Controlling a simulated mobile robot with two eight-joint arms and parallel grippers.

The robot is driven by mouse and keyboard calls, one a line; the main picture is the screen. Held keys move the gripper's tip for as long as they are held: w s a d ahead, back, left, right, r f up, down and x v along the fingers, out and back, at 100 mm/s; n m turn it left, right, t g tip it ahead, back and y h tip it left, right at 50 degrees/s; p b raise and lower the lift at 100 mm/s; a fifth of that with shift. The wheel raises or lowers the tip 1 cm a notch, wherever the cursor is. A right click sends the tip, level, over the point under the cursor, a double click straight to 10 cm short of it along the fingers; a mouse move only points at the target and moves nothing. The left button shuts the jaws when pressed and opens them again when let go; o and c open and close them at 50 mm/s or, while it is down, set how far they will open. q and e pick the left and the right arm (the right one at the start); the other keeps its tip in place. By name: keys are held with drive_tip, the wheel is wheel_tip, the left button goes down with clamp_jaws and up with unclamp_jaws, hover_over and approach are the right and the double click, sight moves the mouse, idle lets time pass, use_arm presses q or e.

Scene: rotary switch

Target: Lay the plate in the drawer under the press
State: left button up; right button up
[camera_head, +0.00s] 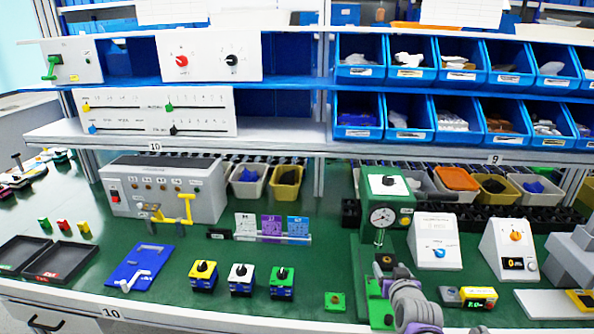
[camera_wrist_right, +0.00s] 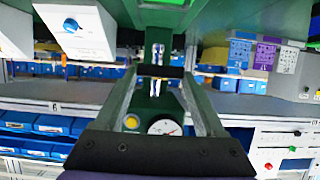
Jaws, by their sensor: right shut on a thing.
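The green press (camera_head: 383,192), with a round gauge on its front, stands right of the middle of the bench. My right gripper (camera_head: 385,262) is in front of the press, and my arm hides much of its lower part and base. In the right wrist view the press is upside down, with its gauge (camera_wrist_right: 163,128) low in the picture. There the fingers of my right gripper (camera_wrist_right: 160,73) are closed on a dark, flat bar-like thing, seen edge-on, which seems to be the plate (camera_wrist_right: 160,71). The drawer cannot be made out clearly. My left gripper is not in view.
A small green block (camera_head: 335,301) lies left of the press base. White boxes with a blue dial (camera_head: 437,242) and an orange dial (camera_head: 510,250) stand to the right. Several knob switches (camera_head: 241,280) stand to the left. Blue bins (camera_head: 410,60) fill the shelves behind.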

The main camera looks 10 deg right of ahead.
drive_tip(key=a+f+y+p, duration=0.1)
drive_tip(key=a+p, duration=0.2)
drive_tip(key=a, duration=0.1)
drive_tip(key=s+a+f+n+y+p, duration=0.1)
drive_tip(key=a+f+p, duration=0.1)
drive_tip(key=a, duration=0.3)
drive_tip(key=s+a+f+n+p, duration=0.1)
drive_tip(key=a+f+p, duration=0.1)
drive_tip(key=a, duration=0.3)
drive_tip(key=shift+s+f+t+y+p, duration=0.2)
drive_tip(key=shift+f+t+y+p, duration=0.15)
drive_tip(key=shift+p, duration=0.45)
drive_tip(key=shift+s+a+f+n, duration=0.1)
drive_tip(key=shift+s+a+n, duration=0.2)
drive_tip(key=shift+a, duration=0.1)
